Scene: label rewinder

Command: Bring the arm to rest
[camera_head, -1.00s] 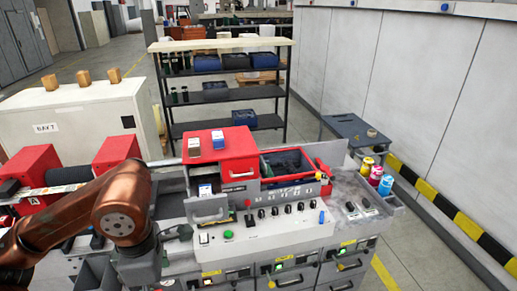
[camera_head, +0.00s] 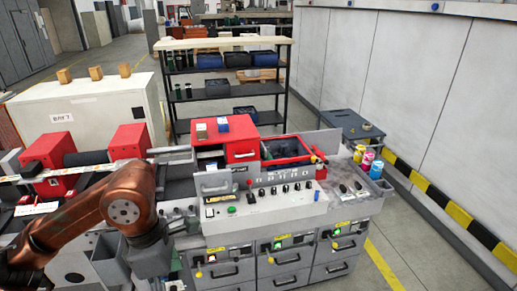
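My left arm, copper-coloured, comes in from the left in front of the label rewinder (camera_head: 265,207). Its wrist bends down to a dark grey end part, my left gripper (camera_head: 150,260), near the machine's lower left front. No fingertips can be made out, so I cannot tell whether it is open or shut, and no held object shows. My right gripper is not in view.
A red cabinet (camera_head: 235,130) with two small boxes on top stands on the machine. Coloured bottles (camera_head: 367,162) stand at its right end. Behind are a shelf rack (camera_head: 225,92) and a white cabinet (camera_head: 85,115). Grey floor is free at the right.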

